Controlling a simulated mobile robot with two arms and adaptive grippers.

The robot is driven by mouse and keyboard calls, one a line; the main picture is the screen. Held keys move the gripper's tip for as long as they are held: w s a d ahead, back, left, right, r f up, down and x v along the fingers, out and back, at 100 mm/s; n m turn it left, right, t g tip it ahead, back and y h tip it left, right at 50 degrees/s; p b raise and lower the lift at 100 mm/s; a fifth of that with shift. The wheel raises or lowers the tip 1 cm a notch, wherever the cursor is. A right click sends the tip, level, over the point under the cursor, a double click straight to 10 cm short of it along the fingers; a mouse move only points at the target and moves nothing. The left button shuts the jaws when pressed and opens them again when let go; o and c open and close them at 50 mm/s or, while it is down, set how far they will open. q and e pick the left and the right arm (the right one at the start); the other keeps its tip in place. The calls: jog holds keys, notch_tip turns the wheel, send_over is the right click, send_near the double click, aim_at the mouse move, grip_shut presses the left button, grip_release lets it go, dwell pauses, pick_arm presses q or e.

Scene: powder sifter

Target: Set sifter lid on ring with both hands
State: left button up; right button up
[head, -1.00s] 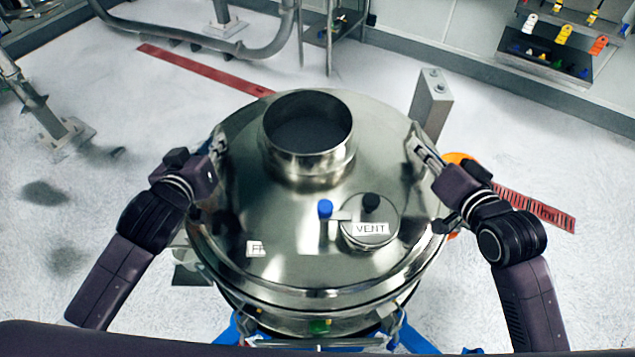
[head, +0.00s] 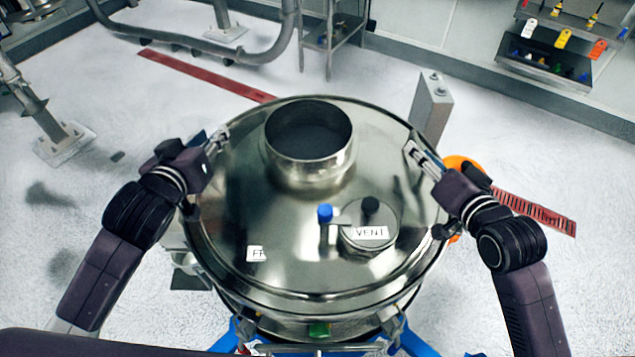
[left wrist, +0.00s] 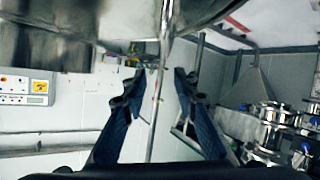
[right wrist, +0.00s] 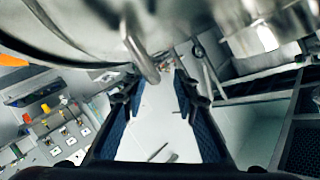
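The steel sifter lid (head: 225,215) has a tall round collar, a blue-knobbed fitting and a capped port labelled VENT. It lies over the sifter ring (head: 285,320), looking roughly level and centred; I cannot tell whether the rims touch all round. My left gripper (head: 216,142) is at the lid's left edge. My right gripper (head: 416,150) is at the lid's right edge. In the right wrist view its fingers (right wrist: 155,82) are also apart, with a metal lid handle (right wrist: 142,58) just beyond the tips.
A grey post (head: 431,108) stands close behind my right gripper. An orange round object (head: 462,165) lies behind my right forearm. Blue frame legs (head: 412,340) spread below the sifter. A wall shelf with coloured tags (head: 545,55) is far right. Open floor lies left.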

jog(key=shift+s, duration=0.15)
pick_arm(q)
notch_tip(320, 180, up, 7)
jog(key=shift+s+f, duration=0.15)
jog(key=shift+f, duration=0.05)
pick_arm(e)
jog(key=v, duration=0.7)
jog(key=shift+s, duration=0.15)
jog(key=shift+d, duration=0.1)
